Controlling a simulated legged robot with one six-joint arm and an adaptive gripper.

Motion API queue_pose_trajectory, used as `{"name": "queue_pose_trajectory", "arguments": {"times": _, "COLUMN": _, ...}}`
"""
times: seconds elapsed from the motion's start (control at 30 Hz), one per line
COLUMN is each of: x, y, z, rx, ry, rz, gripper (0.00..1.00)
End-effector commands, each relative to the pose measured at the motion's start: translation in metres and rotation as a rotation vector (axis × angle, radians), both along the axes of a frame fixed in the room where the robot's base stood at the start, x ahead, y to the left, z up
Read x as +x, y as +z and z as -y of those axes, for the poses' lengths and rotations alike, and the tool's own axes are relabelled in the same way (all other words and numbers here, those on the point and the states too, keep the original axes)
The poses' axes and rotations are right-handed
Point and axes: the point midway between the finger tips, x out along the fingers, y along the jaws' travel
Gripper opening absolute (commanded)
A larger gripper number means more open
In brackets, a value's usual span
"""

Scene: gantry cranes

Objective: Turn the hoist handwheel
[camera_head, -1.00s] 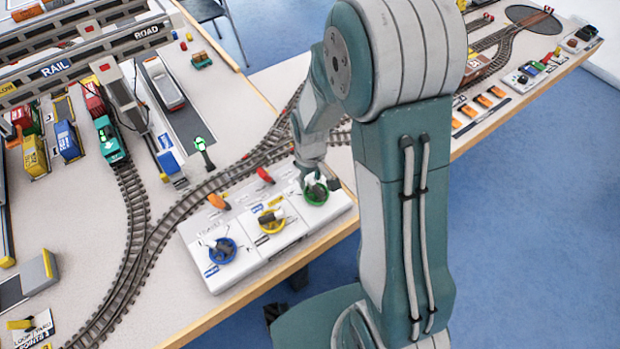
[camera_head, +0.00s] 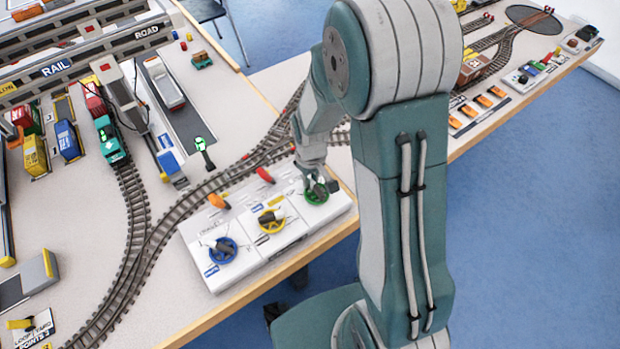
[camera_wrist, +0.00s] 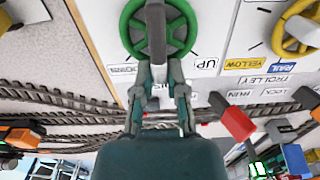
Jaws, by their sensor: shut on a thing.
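The green handwheel (camera_head: 322,198) is at the right end of the white control panel (camera_head: 290,245). In the wrist view the green handwheel (camera_wrist: 187,28) is at the top, with a dark grey grip bar (camera_wrist: 156,25) across its middle. An upside-down UP label (camera_wrist: 206,64) is beside it. My gripper (camera_head: 314,184) is over this wheel. In the wrist view my gripper (camera_wrist: 158,78) is shut on the near end of the grip bar. The fingers and arm partly hide the wheel in the head view.
A yellow handwheel (camera_head: 271,221) and a blue handwheel (camera_head: 222,250) are on the same panel. An orange lever (camera_head: 219,202) and a red lever (camera_head: 265,175) stand behind them. Rail track (camera_head: 205,190) curves behind the panel. The table's front edge is close.

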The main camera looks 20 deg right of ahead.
Motion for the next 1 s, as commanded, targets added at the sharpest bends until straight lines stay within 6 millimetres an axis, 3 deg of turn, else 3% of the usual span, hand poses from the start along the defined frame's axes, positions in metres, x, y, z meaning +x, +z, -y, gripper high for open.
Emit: {"name": "queue_pose_trajectory", "arguments": {"times": 1.0, "x": -0.003, "y": -0.001, "z": 0.018, "rx": 0.000, "ry": -0.731, "rz": -0.005, "gripper": 0.00}}
